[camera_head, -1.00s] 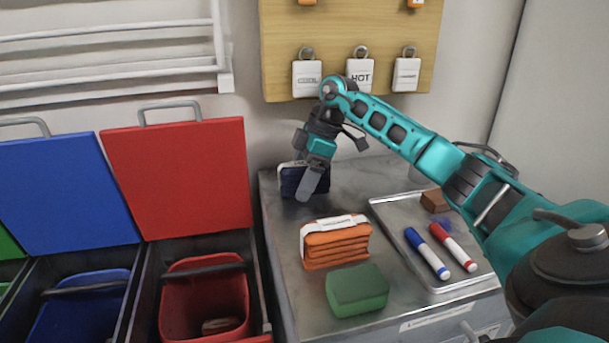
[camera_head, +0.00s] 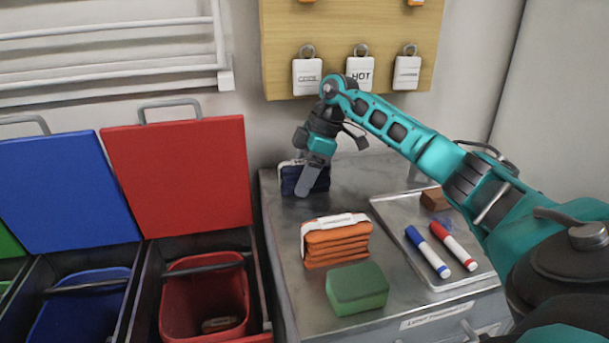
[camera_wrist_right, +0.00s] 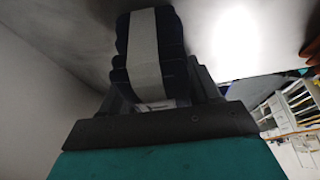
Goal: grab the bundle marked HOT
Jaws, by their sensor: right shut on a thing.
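My right gripper (camera_head: 304,189) is shut on the dark blue bundle (camera_head: 291,177) at the back left of the grey cabinet top. In the right wrist view the dark blue bundle (camera_wrist_right: 171,45), wrapped in a pale band, sits between the fingers. I cannot read any marking on it. An orange bundle (camera_head: 335,245) with a white band lies nearer the front, apart from the gripper. Its band print is too small to read. A white tag reading HOT (camera_head: 360,75) hangs on the wooden board behind. My left gripper is not in view.
A green sponge-like block (camera_head: 357,288) lies in front of the orange bundle. A metal tray (camera_head: 400,235) at right holds blue and red markers and a brown block. Red (camera_head: 178,178) and blue (camera_head: 62,192) lidded bins stand open at left.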

